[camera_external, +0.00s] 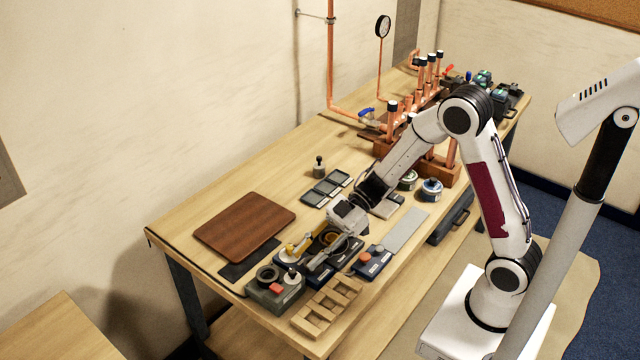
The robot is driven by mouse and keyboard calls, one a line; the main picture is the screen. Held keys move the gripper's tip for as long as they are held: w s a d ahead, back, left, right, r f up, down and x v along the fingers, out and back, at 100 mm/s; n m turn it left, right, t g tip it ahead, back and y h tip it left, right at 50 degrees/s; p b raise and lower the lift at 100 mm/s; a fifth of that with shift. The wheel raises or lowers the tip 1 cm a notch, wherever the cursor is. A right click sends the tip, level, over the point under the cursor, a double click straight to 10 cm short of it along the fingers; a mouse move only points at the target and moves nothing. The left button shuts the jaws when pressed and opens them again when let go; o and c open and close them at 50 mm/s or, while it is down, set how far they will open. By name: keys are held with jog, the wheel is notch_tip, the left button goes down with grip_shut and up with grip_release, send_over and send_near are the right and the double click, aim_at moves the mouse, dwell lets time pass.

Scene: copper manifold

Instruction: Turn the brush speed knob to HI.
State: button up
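My gripper (308,258) reaches down and left over these units, close to the grey box. Its fingertips blend with the units, so their gap and any contact cannot be made out.
A wooden tray (320,305) with compartments sits at the front edge. A brown board (244,226) lies at the left, with dark flat trays (326,188) behind. A copper pipe manifold (393,118) stands at the back right. Bare bench shows around the board.

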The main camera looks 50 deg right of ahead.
aim_at(293, 272)
jog(key=shift+x, duration=1.8)
grip_shut()
